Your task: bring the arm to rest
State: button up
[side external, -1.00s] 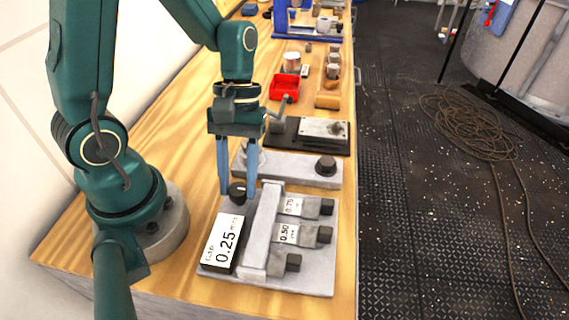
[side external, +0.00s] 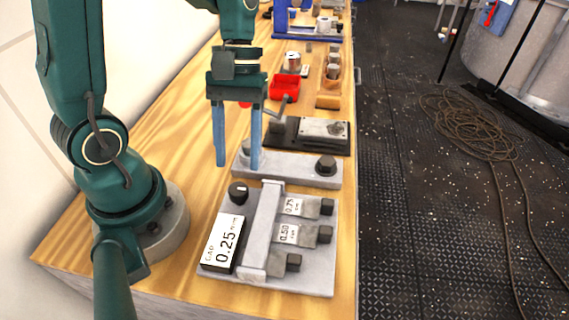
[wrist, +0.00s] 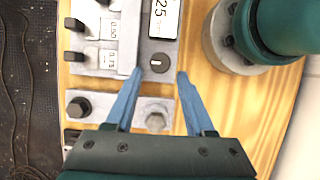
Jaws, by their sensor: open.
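My gripper (side external: 238,166) is open and empty, with its two blue fingers pointing down. In the side external view it hangs above the grey bar fixture (side external: 300,169), behind the gauge plate (side external: 318,276). In the wrist view my gripper (wrist: 158,74) has its fingertips apart, with the black knob (wrist: 158,63) of the gauge plate showing between them. The knob (side external: 238,192) also shows in the side external view, clear of the fingers. The label beside it (side external: 226,241) reads 0.25.
The gauge plate carries dark-ended sliding blocks (side external: 318,235). Behind the bar fixture stand a dark plate with a crank (side external: 318,132), a red bin (side external: 285,87) and a blue frame (side external: 312,32). The bench's right edge drops to a dark floor with coiled cable (side external: 470,120).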

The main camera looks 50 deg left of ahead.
notch_tip(320, 180, up, 8)
jog(key=s+m+t+y, duration=0.1)
jog(key=m+t+y, duration=0.2)
jog(key=m+t, duration=0.5)
jog(key=shift+s+d+f+m+t, duration=0.2)
jog(key=shift+m+t, duration=0.1)
jog(key=shift+m, duration=0.3)
